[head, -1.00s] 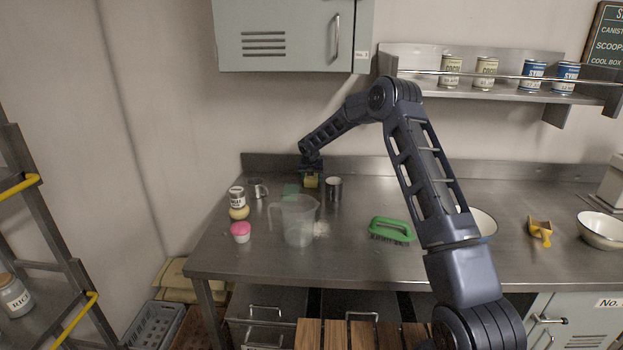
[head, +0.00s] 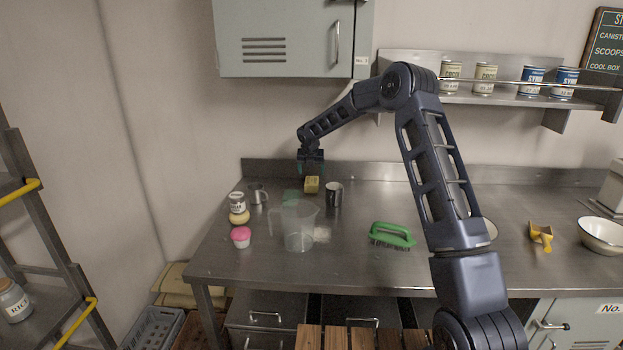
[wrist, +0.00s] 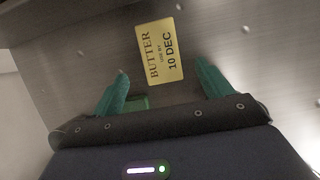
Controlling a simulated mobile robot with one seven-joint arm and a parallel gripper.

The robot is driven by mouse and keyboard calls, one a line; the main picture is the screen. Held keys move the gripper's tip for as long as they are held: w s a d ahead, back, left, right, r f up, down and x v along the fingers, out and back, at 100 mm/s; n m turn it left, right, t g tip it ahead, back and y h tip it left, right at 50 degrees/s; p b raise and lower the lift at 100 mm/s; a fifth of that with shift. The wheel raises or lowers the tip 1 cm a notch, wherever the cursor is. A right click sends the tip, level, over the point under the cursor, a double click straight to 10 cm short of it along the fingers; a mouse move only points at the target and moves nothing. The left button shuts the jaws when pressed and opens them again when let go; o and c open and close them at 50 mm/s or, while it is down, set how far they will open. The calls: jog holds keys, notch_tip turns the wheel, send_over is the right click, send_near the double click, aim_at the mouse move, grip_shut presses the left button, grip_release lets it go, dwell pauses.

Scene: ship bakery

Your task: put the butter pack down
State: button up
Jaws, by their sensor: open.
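The butter pack (head: 312,185), a small yellow block, rests on the steel counter (head: 350,255) near its back edge, between a metal mug and a dark mug. In the wrist view its label (wrist: 160,51) reads "BUTTER" and "10 DEC", and it lies ahead of the fingertips, touching neither. My gripper (head: 311,168) is above the pack in the head view. In the wrist view my gripper (wrist: 160,68) has its two green fingers spread wide with nothing between the tips.
Close by stand a metal mug (head: 258,194), a dark mug (head: 334,195), a clear jug (head: 299,228), a labelled jar (head: 237,203) and a pink-topped cup (head: 241,238). A green brush (head: 392,235) lies to the right. A wall cabinet (head: 290,40) hangs above.

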jog(key=shift+v, duration=1.65)
